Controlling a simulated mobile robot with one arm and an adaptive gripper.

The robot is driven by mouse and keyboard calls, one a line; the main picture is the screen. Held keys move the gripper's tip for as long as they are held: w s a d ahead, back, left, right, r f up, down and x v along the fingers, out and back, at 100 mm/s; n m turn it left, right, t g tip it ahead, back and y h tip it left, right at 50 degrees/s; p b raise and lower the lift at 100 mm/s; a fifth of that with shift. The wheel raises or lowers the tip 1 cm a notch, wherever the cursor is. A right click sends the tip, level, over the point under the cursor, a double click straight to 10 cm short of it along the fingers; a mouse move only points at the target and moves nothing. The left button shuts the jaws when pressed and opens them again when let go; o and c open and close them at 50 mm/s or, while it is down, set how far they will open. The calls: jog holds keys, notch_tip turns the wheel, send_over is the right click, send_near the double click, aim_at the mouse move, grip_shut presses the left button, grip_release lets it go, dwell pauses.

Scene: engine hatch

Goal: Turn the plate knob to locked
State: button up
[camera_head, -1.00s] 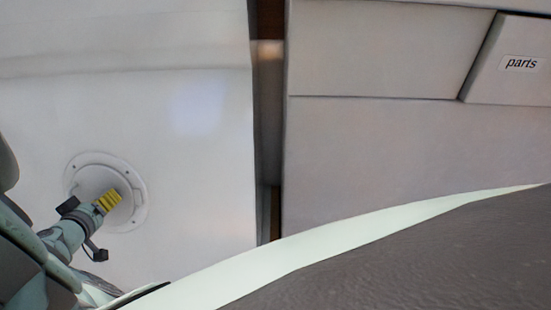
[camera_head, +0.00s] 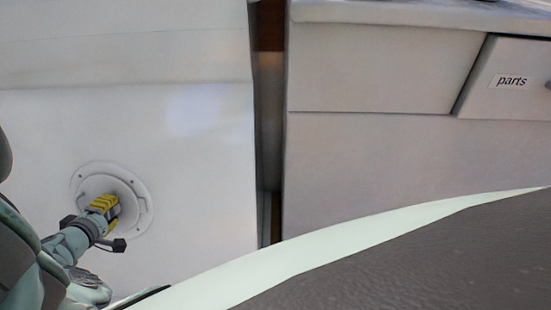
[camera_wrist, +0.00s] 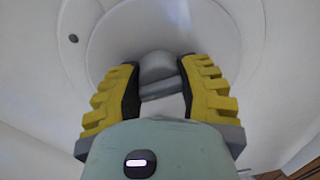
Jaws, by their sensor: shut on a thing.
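The round plate (camera_head: 139,191) is set in the white wall at the left of the head view. In the wrist view the plate (camera_wrist: 95,45) fills the top, with a screw on its rim. The plate knob (camera_wrist: 157,68) is a grey grip at the plate's middle, between the yellow fingers. In the head view my gripper (camera_head: 112,207) reaches the plate and hides the knob. In the wrist view my gripper (camera_wrist: 157,82) is shut on the knob, one finger on each side. I see no lock marking.
A light cabinet (camera_head: 380,155) stands to the right, past a dark narrow gap (camera_head: 269,120). A drawer labelled parts (camera_head: 510,95) is at the upper right. The white wall around the plate is clear.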

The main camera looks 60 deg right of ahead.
jog(key=shift+n, duration=0.4)
jog(key=o, duration=1.2)
jog(key=shift+o, duration=0.2)
jog(key=shift+s, duration=0.1)
jog(key=shift+s+a+r, duration=0.15)
jog(key=shift+a+r, duration=0.15)
jog(key=shift+a, duration=0.15)
jog(key=v, duration=1.1)
jog(key=shift+d+f, duration=0.1)
